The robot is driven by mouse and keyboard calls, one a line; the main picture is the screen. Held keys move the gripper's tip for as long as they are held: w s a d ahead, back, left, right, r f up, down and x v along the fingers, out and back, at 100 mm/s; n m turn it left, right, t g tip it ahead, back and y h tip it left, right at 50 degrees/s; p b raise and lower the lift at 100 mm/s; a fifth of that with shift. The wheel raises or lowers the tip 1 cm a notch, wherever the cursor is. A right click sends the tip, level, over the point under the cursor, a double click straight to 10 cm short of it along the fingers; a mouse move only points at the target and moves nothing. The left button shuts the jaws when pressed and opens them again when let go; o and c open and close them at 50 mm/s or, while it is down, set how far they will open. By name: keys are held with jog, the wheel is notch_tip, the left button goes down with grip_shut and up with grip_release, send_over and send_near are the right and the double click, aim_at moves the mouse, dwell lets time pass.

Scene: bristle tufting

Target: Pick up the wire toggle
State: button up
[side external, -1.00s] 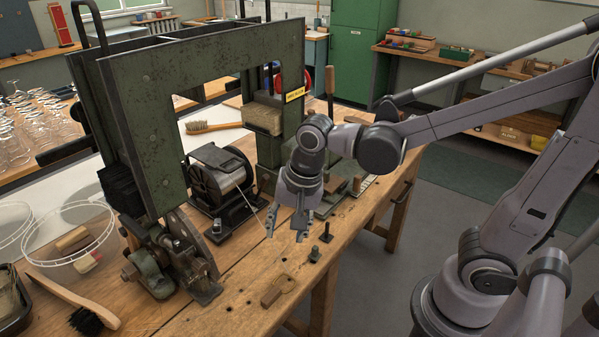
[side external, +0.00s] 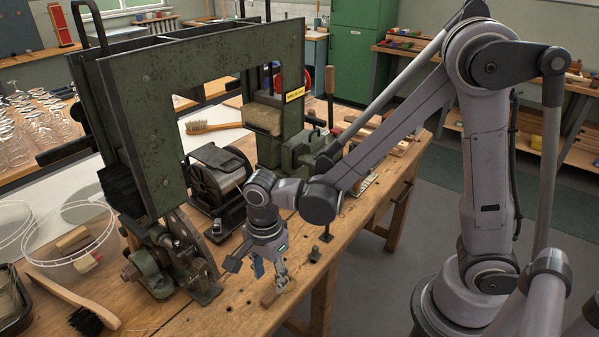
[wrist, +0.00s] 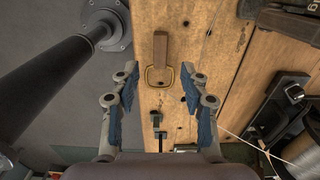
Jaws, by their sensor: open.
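The wire toggle is a small wooden block with a wire loop at one end. In the wrist view the toggle (wrist: 161,47) lies on the bench top near its edge, with the loop towards my gripper (wrist: 158,72). The open blue-padded fingers stand on either side of the loop and nothing is between the pads. In the side view my gripper (side external: 265,269) hangs just above the toggle (side external: 269,297), whose loop end is partly hidden by a finger. I cannot tell the exact height gap.
Small black posts (side external: 315,255) stand on the bench behind the toggle. A green press frame (side external: 147,130) and a wire spool (side external: 217,172) stand beyond. A brush (side external: 85,312) lies at the front left. The bench edge (wrist: 136,100) runs close beside the toggle.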

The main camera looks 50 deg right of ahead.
aim_at(273, 293)
jog(key=shift+d+f, duration=0.15)
jog(key=shift+f, duration=0.9)
jog(key=shift+d+f, duration=0.15)
jog(key=shift+f, duration=1.8)
jog(key=c, duration=0.9)
